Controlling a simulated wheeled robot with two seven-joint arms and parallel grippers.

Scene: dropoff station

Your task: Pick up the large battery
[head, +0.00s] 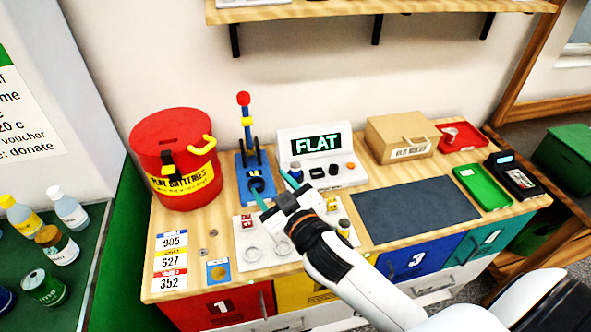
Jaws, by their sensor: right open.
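My right gripper (272,185) reaches in from the lower right over the counter, its two teal-tipped fingers spread apart with nothing visible between them. It is above a white holder plate (262,262) with round rings, partly hidden by the gripper and wrist. Small yellowish cylinders, one (331,204) and another (344,226), stand right of my wrist. I cannot tell which is the large battery. My left gripper is not in view.
A red "FLAT BATTERIES" bin (178,165) stands left. A blue lever device (256,178) and a tester reading "FLAT" (318,143) stand behind the gripper. A cardboard box (399,136), a green tray (481,186) and a card terminal (511,174) are right. The dark mat (415,208) is clear.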

